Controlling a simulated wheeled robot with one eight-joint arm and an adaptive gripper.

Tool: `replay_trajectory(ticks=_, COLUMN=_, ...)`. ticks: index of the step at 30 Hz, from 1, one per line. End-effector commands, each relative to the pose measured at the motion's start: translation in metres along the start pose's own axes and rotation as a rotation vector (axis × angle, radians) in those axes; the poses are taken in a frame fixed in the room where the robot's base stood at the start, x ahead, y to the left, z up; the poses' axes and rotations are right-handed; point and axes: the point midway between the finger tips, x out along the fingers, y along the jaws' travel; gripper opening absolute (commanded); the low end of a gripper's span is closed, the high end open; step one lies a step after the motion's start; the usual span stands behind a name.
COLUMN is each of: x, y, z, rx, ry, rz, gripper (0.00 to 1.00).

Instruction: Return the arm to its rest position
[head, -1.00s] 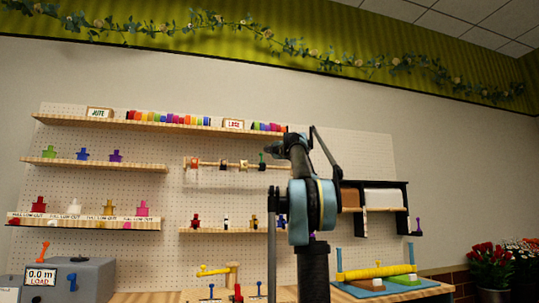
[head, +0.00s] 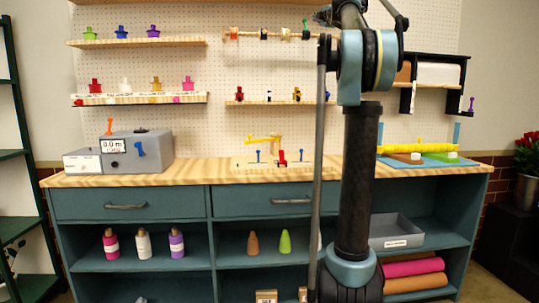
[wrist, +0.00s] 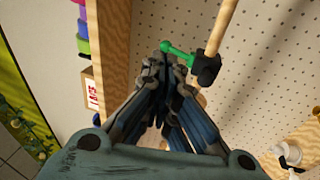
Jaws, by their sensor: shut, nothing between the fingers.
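My gripper (wrist: 163,68) is shut and empty in the wrist view, its fingertips close together. It points toward the pegboard, beside a green-tipped holder (wrist: 183,50) on a wooden rod (wrist: 223,25). I cannot tell whether the fingertips touch the green piece. In the head view my gripper (head: 322,16) shows small and dark at the top edge, near the right part of the ribbon rod (head: 270,36). My arm is raised and folded at the upper right there, with its upper end cut off by the frame.
A wooden-topped counter (head: 200,178) runs below the pegboard (head: 225,75). It carries a grey box (head: 135,152), a yellow-topped stand (head: 264,140) and a blue mat (head: 395,164). A shelf edge (wrist: 110,65) is close at left in the wrist view. A black wall shelf (head: 452,72) is right of my arm.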

Motion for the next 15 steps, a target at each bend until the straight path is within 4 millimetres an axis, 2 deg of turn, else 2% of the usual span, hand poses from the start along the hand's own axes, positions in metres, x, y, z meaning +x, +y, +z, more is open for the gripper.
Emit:
replay_trajectory(ticks=5, x=-0.041, y=-0.047, z=0.017, rx=0.156, ry=-0.172, rz=-0.06, gripper=0.0)
replay_trajectory(ticks=8, x=-0.07, y=-0.082, z=0.026, rx=0.256, ry=-0.276, rz=-0.102, gripper=0.0)
replay_trajectory(ticks=11, x=-0.105, y=-0.121, z=0.033, rx=0.355, ry=-0.377, rz=-0.148, gripper=0.0)
replay_trajectory(ticks=15, x=-0.16, y=-0.184, z=0.035, rx=0.493, ry=-0.515, rz=-0.221, gripper=0.0)
